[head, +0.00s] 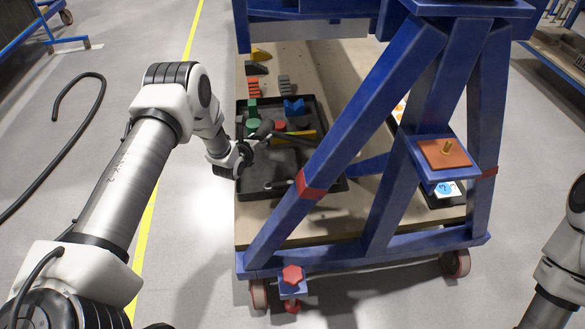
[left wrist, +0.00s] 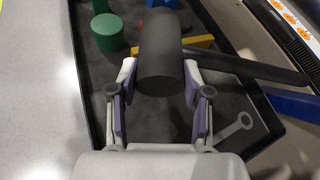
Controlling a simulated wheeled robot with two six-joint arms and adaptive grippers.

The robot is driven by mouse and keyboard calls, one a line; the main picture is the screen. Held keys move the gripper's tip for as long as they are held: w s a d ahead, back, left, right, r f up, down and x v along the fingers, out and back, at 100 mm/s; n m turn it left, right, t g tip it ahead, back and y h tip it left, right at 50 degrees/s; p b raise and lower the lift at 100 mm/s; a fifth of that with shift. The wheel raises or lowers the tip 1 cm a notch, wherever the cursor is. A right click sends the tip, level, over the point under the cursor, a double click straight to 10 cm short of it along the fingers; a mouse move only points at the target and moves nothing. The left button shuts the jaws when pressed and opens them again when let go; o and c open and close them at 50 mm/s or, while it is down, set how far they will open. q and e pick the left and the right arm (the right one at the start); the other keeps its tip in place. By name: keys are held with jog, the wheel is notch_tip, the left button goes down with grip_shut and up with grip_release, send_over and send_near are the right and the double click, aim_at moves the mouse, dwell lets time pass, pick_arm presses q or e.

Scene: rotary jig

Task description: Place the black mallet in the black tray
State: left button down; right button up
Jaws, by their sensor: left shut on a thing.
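The black mallet (head: 263,131) is in my left gripper (head: 249,150). In the left wrist view, the fingers (left wrist: 160,88) are closed around the dark cylindrical head (left wrist: 160,55), and the handle (left wrist: 250,69) extends to the right. The black tray (head: 262,172) lies below on the wooden base of the blue frame; its floor and rim also show in the left wrist view (left wrist: 87,95). The mallet is over the tray; I cannot tell whether it touches anything inside. My right arm shows at the right edge, but its gripper is out of view.
The tray holds a green cylinder (left wrist: 108,32), a blue V-shaped block (head: 294,107), a red round piece (head: 280,125), a yellow piece (head: 304,135) and a grey wrench (left wrist: 233,131). A blue slanted beam (head: 345,125) crosses the tray's right side. The tray's near-left floor is bare.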

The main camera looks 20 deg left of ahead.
aim_at(261, 166)
pick_arm(q)
jog(key=shift+w+a+f, duration=0.2)
jog(key=shift+a+f, duration=0.2)
jog(key=shift+f, duration=0.1)
notch_tip(261, 166, down, 10)
jog(key=b, duration=0.5)
jog(key=shift+a+r, duration=0.1)
jog(key=shift+r, duration=0.2)
pick_arm(e)
jog(key=f, duration=0.5)
jog(key=shift+d+f, duration=0.25)
jog(key=shift+f, duration=0.05)
jog(key=shift+s, duration=0.1)
pick_arm(q)
jog(key=c, duration=0.5)
grip_release()
